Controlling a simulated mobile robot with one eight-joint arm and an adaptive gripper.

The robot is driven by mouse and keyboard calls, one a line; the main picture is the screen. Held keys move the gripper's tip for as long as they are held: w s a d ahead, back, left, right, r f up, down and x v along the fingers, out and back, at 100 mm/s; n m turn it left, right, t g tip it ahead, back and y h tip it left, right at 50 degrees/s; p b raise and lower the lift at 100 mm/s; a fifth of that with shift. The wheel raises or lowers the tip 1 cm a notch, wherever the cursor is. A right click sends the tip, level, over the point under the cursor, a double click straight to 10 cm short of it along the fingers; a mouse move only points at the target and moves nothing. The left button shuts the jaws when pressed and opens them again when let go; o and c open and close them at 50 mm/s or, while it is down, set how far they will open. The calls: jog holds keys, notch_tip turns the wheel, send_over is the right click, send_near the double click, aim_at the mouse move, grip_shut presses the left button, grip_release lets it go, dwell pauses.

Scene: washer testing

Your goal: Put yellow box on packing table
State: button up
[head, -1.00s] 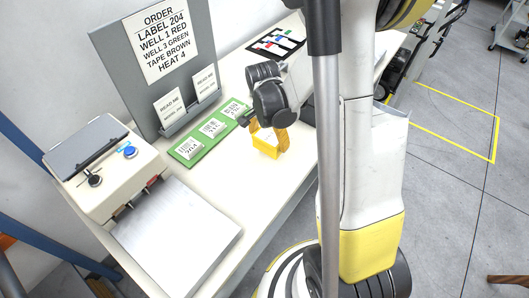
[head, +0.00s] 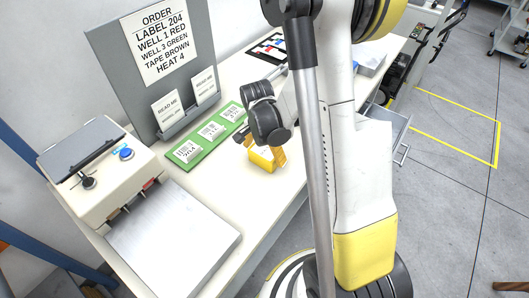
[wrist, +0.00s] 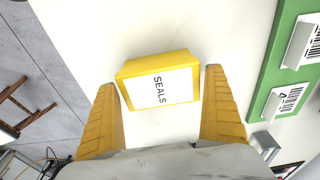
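The yellow box (head: 262,159) has a white label reading SEALS. In the head view it is at a white table's right edge, under my gripper. In the wrist view the box (wrist: 160,80) is centred between my gripper's (wrist: 160,82) two yellow fingers, at about tip level. The fingers are spread wide, with a narrow gap showing at the right side of the box. In the head view my gripper (head: 264,152) points down, and one finger shows just right of the box. I cannot tell whether the box rests flat. The white table (head: 245,195) carries the order board.
A green tray (head: 205,138) with several labelled cards lies left of my gripper. An order board (head: 150,60) stands behind it. A control box (head: 105,170) and a metal plate (head: 175,240) are at the near left. Bare tabletop lies between plate and box.

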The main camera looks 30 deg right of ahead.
aim_at(262, 154)
notch_tip(262, 154, up, 12)
jog(key=a+p, duration=0.1)
jog(key=p, duration=0.4)
jog(key=s+a+r+n+t, duration=0.3)
jog(key=s+a+r+n, duration=0.2)
jog(key=a+r+n, duration=0.1)
jog(key=s+a+r+n+t+y, duration=0.1)
jog(key=s+a+r+n+t, duration=0.2)
jog(key=s+a+r+n, duration=0.2)
notch_tip(262, 154, up, 4)
jog(key=a+n, duration=0.1)
jog(key=n, duration=0.2)
jog(key=shift+s+a+t, duration=0.15)
jog(key=shift+s+t, duration=0.2)
jog(key=shift+t, duration=0.05)
